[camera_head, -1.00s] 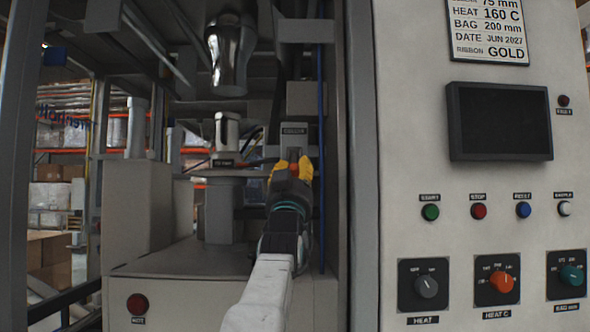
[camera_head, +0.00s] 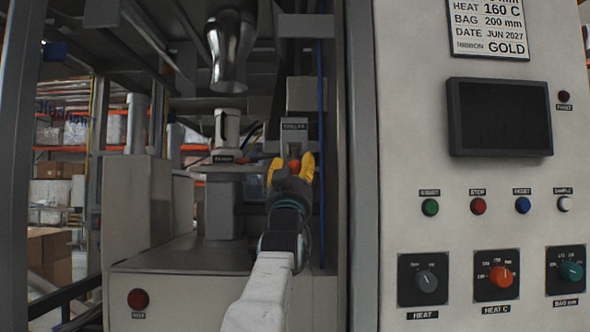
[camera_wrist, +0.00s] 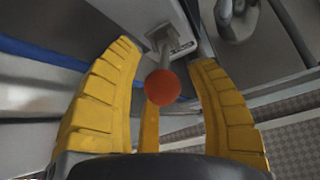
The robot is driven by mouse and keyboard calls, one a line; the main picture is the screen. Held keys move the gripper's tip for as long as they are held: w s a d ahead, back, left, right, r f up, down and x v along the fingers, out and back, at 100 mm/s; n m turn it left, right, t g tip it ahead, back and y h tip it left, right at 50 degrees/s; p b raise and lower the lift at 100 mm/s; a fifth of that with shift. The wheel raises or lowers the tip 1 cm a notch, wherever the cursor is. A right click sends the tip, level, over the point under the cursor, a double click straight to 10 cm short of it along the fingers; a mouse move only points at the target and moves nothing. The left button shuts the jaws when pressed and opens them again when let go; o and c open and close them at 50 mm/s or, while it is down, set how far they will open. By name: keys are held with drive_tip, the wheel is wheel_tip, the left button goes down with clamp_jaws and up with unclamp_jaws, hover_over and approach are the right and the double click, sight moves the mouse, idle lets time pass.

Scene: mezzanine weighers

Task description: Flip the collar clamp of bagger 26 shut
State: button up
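The collar clamp shows as a grey bracket (camera_head: 294,140) under a dark label that seems to read COLLAR, on the machine's right inner side. A lever with an orange-red ball knob (camera_head: 294,166) belongs to it. In the wrist view the ball knob (camera_wrist: 163,87) sits on a thin metal rod (camera_wrist: 163,45) that runs up to a grey plate. My gripper (camera_head: 292,164) has its yellow fingers spread, one on each side of the knob. In the wrist view my gripper (camera_wrist: 167,80) shows clear gaps between both fingers and the ball. No bagger number is readable.
A shiny metal tube (camera_head: 230,55) hangs left of the clamp, above a grey post (camera_head: 226,128). A tall frame upright (camera_head: 358,150) and the control panel (camera_head: 470,175) stand close on the right. A blue vertical line (camera_head: 321,130) runs just right of my gripper.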

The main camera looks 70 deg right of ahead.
drive_tip(key=shift+o, duration=0.2)
drive_tip(key=shift+a, duration=0.15)
drive_tip(key=shift+a, duration=0.15)
drive_tip(key=v, duration=1.1)
drive_tip(key=shift+a+f, duration=0.15)
drive_tip(key=shift+f, duration=0.1)
idle(0.8)
